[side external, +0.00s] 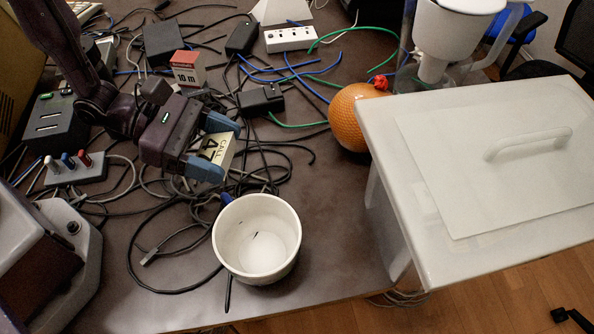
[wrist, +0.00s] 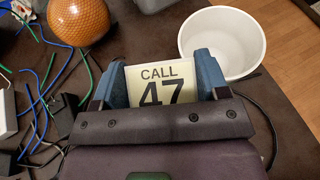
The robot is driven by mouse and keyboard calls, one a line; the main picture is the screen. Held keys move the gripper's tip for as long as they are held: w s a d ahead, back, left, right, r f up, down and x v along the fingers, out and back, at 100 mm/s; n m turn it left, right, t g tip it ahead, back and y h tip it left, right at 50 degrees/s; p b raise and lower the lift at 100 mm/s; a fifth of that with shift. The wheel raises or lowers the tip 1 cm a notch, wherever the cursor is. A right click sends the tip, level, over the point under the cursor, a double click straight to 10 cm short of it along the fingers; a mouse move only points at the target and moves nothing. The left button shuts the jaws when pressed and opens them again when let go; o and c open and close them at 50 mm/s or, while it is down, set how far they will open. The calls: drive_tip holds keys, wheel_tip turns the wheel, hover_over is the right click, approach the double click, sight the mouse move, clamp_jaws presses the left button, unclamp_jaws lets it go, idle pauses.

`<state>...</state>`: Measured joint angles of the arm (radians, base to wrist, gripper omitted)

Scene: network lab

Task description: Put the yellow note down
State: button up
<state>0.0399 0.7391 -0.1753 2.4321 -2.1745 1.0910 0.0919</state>
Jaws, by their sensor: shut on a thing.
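The yellow note (side external: 214,150) is a pale yellow piece marked "CALL 47". It also shows in the wrist view (wrist: 160,88), between blue fingertips. My gripper (side external: 213,152) is shut on the note by its two sides and holds it over the cables, up and to the left of the white bowl. How high the note is above the table is hard to tell.
A white bowl (side external: 257,240) with a small dark mark inside stands near the front edge. An orange ball (side external: 352,117) and a white lidded bin (side external: 440,250) are to the right. Cables, adapters and a "10 m" block (side external: 188,68) crowd the left and back. Bare table (side external: 335,215) lies right of the bowl.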

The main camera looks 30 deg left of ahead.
drive_tip(key=w+d+f, duration=0.4)
drive_tip(key=w+d, duration=0.1)
drive_tip(key=w, duration=0.2)
hover_over(300, 179)
wheel_tip(300, 179, down, 5)
drive_tip(key=shift+s+f, duration=0.1)
drive_tip(key=shift+f, duration=1.6)
drive_tip(key=o, duration=1)
drive_tip(key=shift+f, duration=0.15)
drive_tip(key=shift+c, duration=0.2)
drive_tip(key=v, duration=1.2)
drive_tip(key=shift+r, duration=0.25)
